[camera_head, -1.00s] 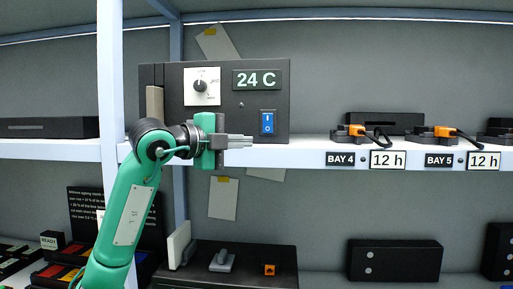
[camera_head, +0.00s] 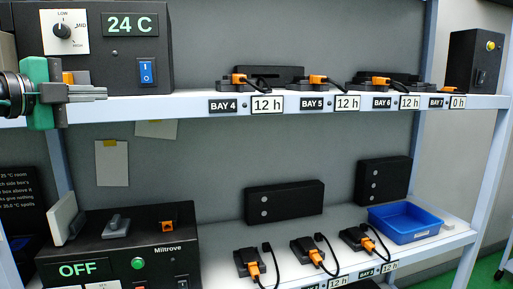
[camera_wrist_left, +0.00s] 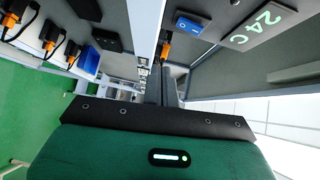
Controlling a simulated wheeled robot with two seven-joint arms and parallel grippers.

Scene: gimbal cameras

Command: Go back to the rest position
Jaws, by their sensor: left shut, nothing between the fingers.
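My left gripper (camera_head: 104,93) is at the left edge of the head view, in front of the upper shelf. Its two grey fingers are together, point right and hold nothing. They sit below and left of the blue switch (camera_head: 147,72) on the dark control box (camera_head: 160,40), which has a dial (camera_head: 64,32) and a "24 C" display (camera_head: 131,24). In the left wrist view the fingers (camera_wrist_left: 161,85) also show closed, and the switch (camera_wrist_left: 190,24) is above them to the right. My right gripper is in neither view.
The upper shelf edge (camera_head: 190,107) carries bay labels and several chargers with orange plugs. Below stand a box with an "OFF" display (camera_head: 84,269) and a blue tray (camera_head: 405,224). An orange piece (camera_head: 68,78) shows just behind my left gripper.

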